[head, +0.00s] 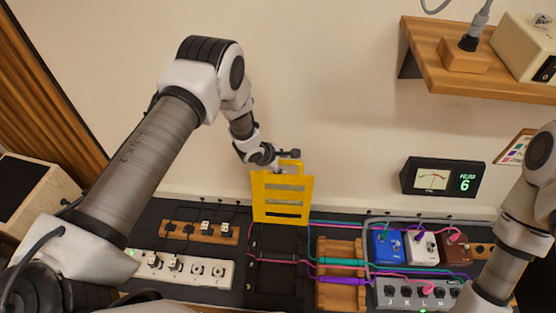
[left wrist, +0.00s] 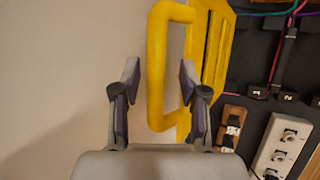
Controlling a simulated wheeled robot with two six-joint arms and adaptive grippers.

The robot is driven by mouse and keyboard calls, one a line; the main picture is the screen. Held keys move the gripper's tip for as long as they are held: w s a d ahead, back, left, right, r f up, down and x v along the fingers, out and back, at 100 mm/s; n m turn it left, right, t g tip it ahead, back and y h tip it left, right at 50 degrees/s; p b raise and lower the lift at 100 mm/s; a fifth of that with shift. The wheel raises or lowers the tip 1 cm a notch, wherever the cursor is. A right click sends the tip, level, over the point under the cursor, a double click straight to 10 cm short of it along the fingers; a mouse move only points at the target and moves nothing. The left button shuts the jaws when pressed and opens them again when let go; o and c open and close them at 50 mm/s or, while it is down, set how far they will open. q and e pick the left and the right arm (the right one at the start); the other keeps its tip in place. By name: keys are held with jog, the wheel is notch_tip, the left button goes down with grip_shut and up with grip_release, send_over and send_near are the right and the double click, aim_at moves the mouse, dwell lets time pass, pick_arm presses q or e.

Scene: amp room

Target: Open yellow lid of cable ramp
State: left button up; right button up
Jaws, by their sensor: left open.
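The yellow lid (head: 283,212) of the cable ramp stands raised, nearly upright, at the back of the black ramp base (head: 275,290). Its slotted face is turned to the head camera. My left gripper (head: 284,160) is at the lid's top edge, by the handle. In the left wrist view the yellow handle (left wrist: 156,75) passes between the two spread fingers of the left gripper (left wrist: 160,64), with gaps on both sides. The lid's slotted panel also shows there (left wrist: 211,45). My right arm shows at the right, but its gripper is out of frame.
Several pink, teal and purple cables run right from the ramp past a wooden rack (head: 340,248). A white power strip (head: 185,268) lies at left. Effect pedals (head: 387,246) and a grey switch box stand at right. A wall shelf (head: 480,75) is above.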

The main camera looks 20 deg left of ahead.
pick_arm(q)
jog(key=v, duration=1.1)
jog(key=shift+s+r, duration=0.2)
jog(key=shift+s, duration=0.05)
